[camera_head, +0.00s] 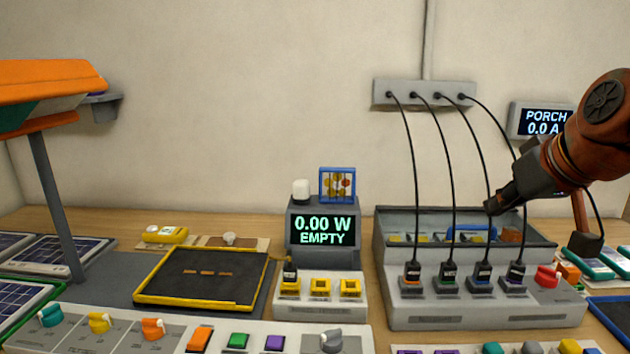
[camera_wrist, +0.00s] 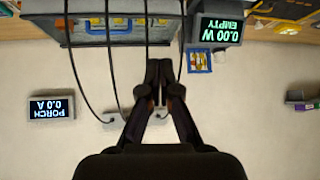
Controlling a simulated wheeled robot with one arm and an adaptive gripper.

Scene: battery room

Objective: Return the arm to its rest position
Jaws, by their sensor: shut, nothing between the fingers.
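My gripper (camera_head: 492,207) is at the right in the head view, at the end of my orange and dark arm. It points left and a little down, above the grey bin behind the cable station. In the wrist view my gripper (camera_wrist: 159,68) has its two dark fingers together with nothing between them. Black cables hang close by on both sides of the fingers in that view. Whether a finger touches a cable I cannot tell.
The cable station (camera_head: 440,311) has several plugged cables rising to a wall strip (camera_head: 424,94). A grey bin (camera_head: 400,222) stands behind it. A display reading 0.00 W EMPTY (camera_head: 323,230) stands mid-bench. An orange-topped lamp (camera_head: 52,85) overhangs the left. Open air lies before the wall.

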